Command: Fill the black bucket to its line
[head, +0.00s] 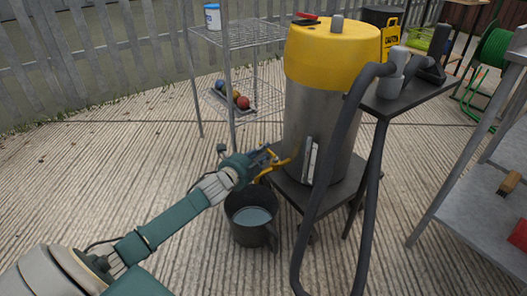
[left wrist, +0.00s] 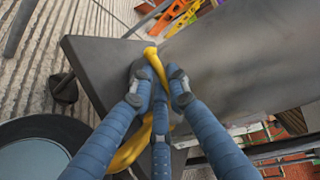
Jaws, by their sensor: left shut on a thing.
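The black bucket (head: 245,232) stands on the decking below my left gripper, with greyish liquid inside. I cannot make out its line. Its rim (left wrist: 75,122) also shows at the lower left of the left wrist view. My left gripper (head: 268,157) is shut on a curved yellow hose-like piece (head: 264,174), just above the bucket's far side. In the left wrist view the fingers (left wrist: 158,78) close around this yellow piece (left wrist: 152,56), which runs from the drum's side. The large vacuum (head: 330,65) has a yellow top and steel drum. My right gripper is not in view.
The vacuum stands on a low dark wheeled platform (head: 290,190). A thick black hose (head: 335,175) hangs in front of it. A wire rack (head: 235,36) with balls stands behind, and a grey bench (head: 490,215) at right. Decking at left is clear.

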